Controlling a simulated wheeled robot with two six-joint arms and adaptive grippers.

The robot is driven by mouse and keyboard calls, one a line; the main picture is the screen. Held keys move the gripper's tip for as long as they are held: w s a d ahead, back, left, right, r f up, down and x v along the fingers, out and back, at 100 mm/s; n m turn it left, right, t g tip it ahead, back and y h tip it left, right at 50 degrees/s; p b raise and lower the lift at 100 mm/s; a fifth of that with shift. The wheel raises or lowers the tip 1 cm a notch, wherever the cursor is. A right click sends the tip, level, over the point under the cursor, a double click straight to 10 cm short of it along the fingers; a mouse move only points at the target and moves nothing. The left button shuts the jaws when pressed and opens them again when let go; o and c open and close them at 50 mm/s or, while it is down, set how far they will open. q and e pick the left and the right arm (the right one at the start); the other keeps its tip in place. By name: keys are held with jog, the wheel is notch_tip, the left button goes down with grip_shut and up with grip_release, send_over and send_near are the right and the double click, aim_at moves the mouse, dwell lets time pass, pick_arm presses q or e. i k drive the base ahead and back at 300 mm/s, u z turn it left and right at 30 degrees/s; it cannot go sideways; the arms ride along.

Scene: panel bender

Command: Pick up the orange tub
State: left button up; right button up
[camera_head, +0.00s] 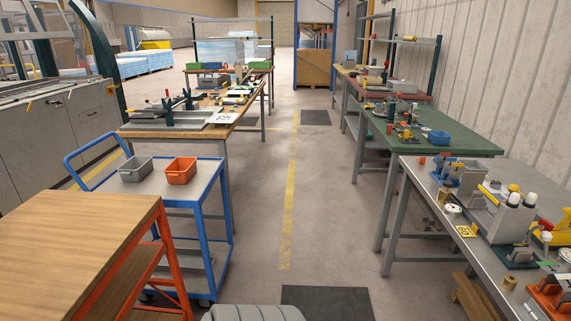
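The orange tub (181,171) is a small open-topped bin. It stands upright on the top shelf of a blue-framed cart (150,190), left of the middle of the head view. A grey tub (135,169) of similar size stands just to its left on the same shelf, with a gap between them. Neither of my grippers shows in the head view, and nothing touches the orange tub.
A wooden-topped orange bench (75,230) stands in front of the cart at near left. A long workbench (190,129) with tools is behind it. Cluttered benches (425,137) line the right. The aisle (310,190) between is clear, with a dark mat (326,303) in front.

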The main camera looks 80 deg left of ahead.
aim_at(180, 170)
jog(key=u, duration=2.6)
jog(key=i, duration=2.75)
jog(key=u, duration=0.9)
